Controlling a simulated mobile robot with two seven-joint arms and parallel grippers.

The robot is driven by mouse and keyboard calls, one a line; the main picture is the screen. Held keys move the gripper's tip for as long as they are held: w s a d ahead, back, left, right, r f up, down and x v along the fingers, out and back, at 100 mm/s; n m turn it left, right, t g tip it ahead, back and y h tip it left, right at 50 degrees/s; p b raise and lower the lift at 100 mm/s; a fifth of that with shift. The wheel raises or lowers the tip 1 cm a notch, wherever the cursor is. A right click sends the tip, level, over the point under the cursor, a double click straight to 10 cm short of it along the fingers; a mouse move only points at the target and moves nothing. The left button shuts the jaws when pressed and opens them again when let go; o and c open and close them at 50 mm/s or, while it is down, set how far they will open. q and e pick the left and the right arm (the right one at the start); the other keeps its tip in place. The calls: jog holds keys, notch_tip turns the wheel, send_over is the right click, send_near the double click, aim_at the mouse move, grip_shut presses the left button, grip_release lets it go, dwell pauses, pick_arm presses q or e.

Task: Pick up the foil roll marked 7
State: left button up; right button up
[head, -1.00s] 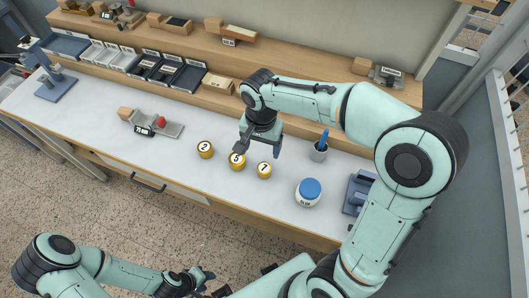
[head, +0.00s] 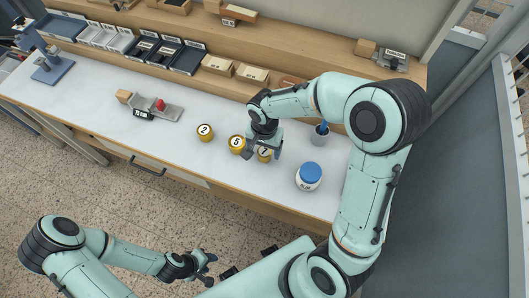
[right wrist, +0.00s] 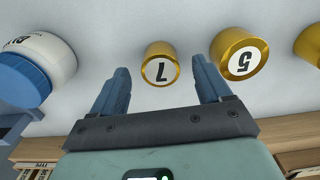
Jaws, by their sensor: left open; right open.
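The foil roll marked 7 (head: 265,155) is a gold cylinder with a white number label, standing on the white worktop; my right gripper partly hides it in the head view. In the right wrist view the roll marked 7 (right wrist: 161,66) shows ahead of the fingertips, between their lines. My right gripper (right wrist: 164,80) is open and empty, and it shows above the roll in the head view (head: 264,156). The roll marked 5 (head: 237,144) stands just left of it, and the roll marked 2 (head: 205,132) further left. My left gripper (head: 212,268) is open and empty, away from the worktop.
A white jar with a blue lid (head: 309,176) stands to the right of the rolls. The worktop (head: 100,98) between has free room.

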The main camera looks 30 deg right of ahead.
jog(key=shift+f, duration=0.8)
jog(key=c, duration=1.1)
jog(key=shift+c, duration=0.2)
jog(key=shift+r, duration=0.2)
